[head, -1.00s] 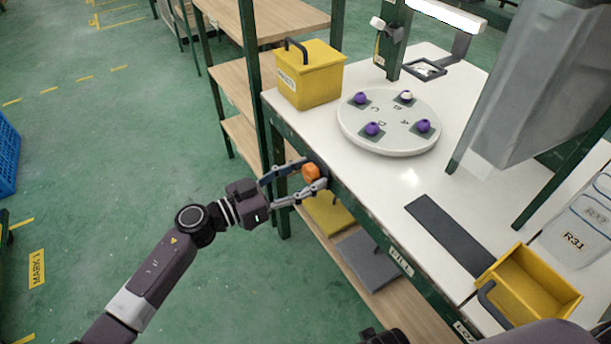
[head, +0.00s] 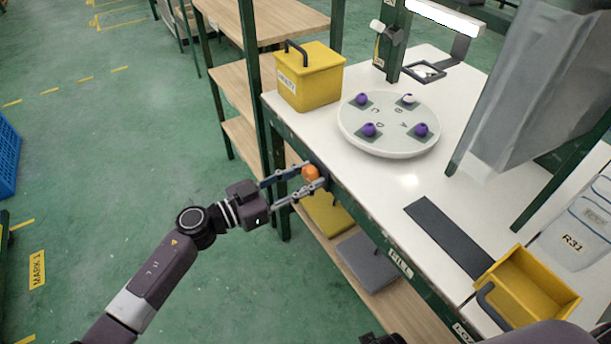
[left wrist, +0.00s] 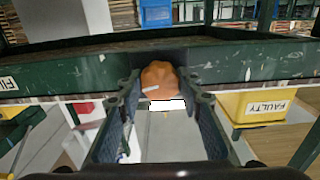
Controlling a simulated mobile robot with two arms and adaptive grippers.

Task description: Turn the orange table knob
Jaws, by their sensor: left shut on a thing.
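The orange table knob (head: 310,173) is on the front edge of the white-topped table (head: 375,205), at its left end. My left gripper (head: 306,178) is shut on the knob, with one finger on either side of it. In the left wrist view the orange knob (left wrist: 160,78) sits between the two dark fingers, against the green table rail. A pale mark shows on its face. The round turntable (head: 388,146) lies on the table behind the knob, with purple balls and one white-topped ball on dark pads beside letters.
A yellow box (head: 318,80) with a dark handle stands at the table's back left. A dark strip (head: 447,235) and an open yellow bin (head: 525,285) lie to the right. Grey and yellow lids rest on the shelf below. A large grey hopper hangs over the right side.

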